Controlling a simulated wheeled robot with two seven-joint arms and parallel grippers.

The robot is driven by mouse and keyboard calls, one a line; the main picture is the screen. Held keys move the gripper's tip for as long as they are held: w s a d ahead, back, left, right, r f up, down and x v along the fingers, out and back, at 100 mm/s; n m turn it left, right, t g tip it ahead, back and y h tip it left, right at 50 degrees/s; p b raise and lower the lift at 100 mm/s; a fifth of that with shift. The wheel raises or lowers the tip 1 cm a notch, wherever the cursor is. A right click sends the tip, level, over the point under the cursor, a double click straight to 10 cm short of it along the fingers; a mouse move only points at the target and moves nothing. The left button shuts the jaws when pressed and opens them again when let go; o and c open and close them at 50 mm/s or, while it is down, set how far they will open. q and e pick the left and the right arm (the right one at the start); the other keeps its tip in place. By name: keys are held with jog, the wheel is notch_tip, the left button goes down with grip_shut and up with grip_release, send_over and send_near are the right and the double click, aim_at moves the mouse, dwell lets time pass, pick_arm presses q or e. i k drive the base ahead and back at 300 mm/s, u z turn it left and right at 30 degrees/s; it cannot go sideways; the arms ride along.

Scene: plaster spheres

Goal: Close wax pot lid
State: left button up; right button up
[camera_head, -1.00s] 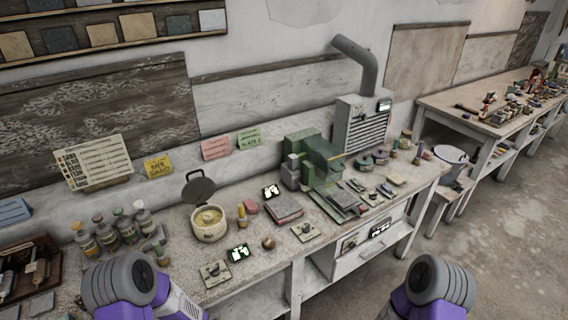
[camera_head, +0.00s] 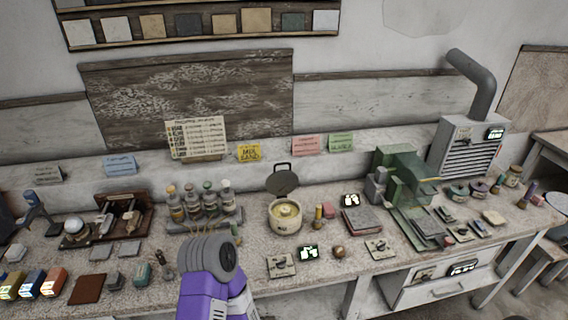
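The wax pot (camera_head: 285,220) is a cream round pot with yellowish content, standing on the workbench near the middle of the view. Its dark round lid (camera_head: 282,182) is raised, tilted back at the pot's rear, with a handle at its top. The pot is open. One purple and grey arm of mine (camera_head: 214,275) reaches in from the bottom, in front and to the left of the pot, apart from it. Its gripper fingers do not show. My other arm is out of view.
Several bottles in a rack (camera_head: 205,205) stand left of the pot. A small yellow bottle (camera_head: 318,216) stands close at its right. A green machine (camera_head: 400,195) is farther right. Small panels (camera_head: 280,265) and a dark ball (camera_head: 338,252) lie in front.

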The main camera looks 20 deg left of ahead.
aim_at(282, 183)
jog(key=z, duration=1)
jog(key=i, duration=0.6)
jog(key=u, duration=1.65)
